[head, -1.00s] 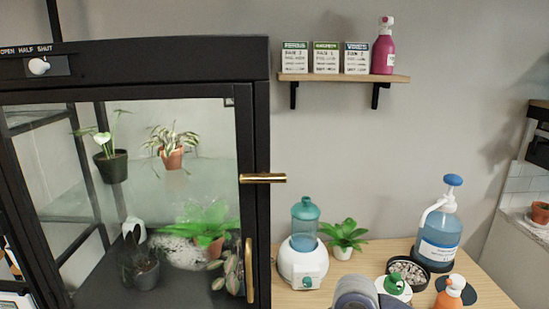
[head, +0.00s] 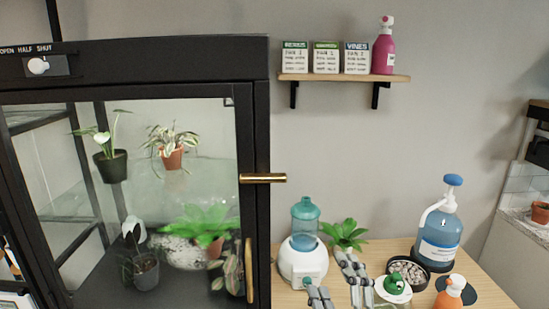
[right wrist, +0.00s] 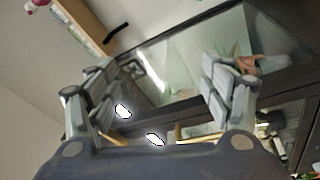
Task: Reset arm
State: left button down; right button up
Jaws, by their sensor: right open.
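My right gripper (head: 328,272) comes up from the bottom edge of the head view. Its two grey jointed fingers are spread apart with nothing between them. One finger overlaps the white base of the teal-topped dispenser (head: 302,262); the other overlaps a small green plant (head: 344,234). I cannot tell whether either is touched. In the right wrist view the open gripper (right wrist: 160,78) shows both fingers wide apart, with the glass cabinet beyond. My left gripper is not in view.
A black-framed glass plant cabinet (head: 258,130) with a brass handle fills the left. On the wooden table (head: 395,248) stand a blue pump bottle (head: 440,238), a pebble bowl (head: 408,270), a green-topped item (head: 393,286) and an orange bottle (head: 450,291). A shelf (head: 345,77) hangs above; the wall between is clear.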

jog(key=s+d+f+m+g+h, duration=0.3)
jog(key=d+f+m+g+h, duration=0.25)
jog(key=f, duration=0.65)
jog(key=s+d+f+m+g+y, duration=0.3)
jog(key=s+f+m+g, duration=0.65)
jog(key=s+f, duration=1.1)
jog(key=s+f+n+g+h, duration=0.2)
jog(key=s+f+g, duration=0.1)
jog(key=f, duration=2)
jog(key=s+d+f, duration=0.2)
jog(key=s+f, duration=0.6)
jog(key=s+d+f, duration=0.2)
jog(key=s+f, duration=0.6)
jog(key=s, duration=0.1)
jog(key=shift+g, duration=0.4)
